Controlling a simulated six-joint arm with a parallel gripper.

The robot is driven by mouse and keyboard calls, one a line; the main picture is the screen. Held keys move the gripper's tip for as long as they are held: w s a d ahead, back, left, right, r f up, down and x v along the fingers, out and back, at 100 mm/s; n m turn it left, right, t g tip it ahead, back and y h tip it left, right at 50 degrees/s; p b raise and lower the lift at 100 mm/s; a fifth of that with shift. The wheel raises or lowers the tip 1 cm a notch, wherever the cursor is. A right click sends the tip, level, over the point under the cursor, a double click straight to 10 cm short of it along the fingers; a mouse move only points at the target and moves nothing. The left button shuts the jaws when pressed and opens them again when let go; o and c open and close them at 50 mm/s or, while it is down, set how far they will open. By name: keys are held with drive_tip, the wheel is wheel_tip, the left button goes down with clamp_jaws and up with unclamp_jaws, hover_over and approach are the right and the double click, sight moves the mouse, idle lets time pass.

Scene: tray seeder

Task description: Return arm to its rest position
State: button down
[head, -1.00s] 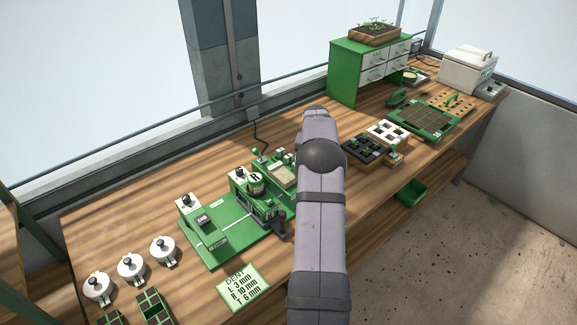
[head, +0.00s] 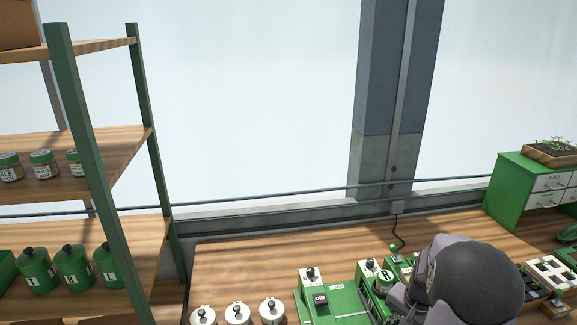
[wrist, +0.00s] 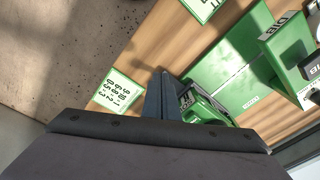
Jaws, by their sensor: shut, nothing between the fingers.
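My gripper (wrist: 164,76) shows in the wrist view as narrow dark fingers held together, with nothing between them. It points over the wooden bench beside the green seeder base (wrist: 218,68) and the white card with printed figures (wrist: 117,91). I cannot tell how far above the bench it is. In the head view my arm (head: 468,283) is at the lower right, in front of the green seeder (head: 345,303). The gripper is hidden there.
Several white lidded pots (head: 237,314) stand left of the seeder. A green shelf rack (head: 87,165) with jars and canisters is at the left. A green drawer cabinet (head: 513,195) and a black-and-white tray pair lie at the right. Bare bench (head: 235,262) lies behind the pots.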

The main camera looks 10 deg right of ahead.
drive_tip(key=s+a+r+n+p, duration=0.15)
drive_tip(key=s+a+n, duration=0.25)
drive_tip(key=a, duration=0.4)
drive_tip(key=s+a+r+n, duration=0.3)
drive_tip(key=s+a+n, duration=0.1)
drive_tip(key=a, duration=0.3)
drive_tip(key=s+a+r+n, duration=0.2)
drive_tip(key=s+a+n, duration=0.25)
drive_tip(key=a, duration=0.35)
wheel_tip(320, 180, down, 18)
drive_tip(key=b, duration=1.7)
drive_tip(key=shift+d+m+g+y, duration=0.15)
drive_tip(key=shift+m+g+y, duration=0.15)
drive_tip(key=shift+m+g, duration=0.15)
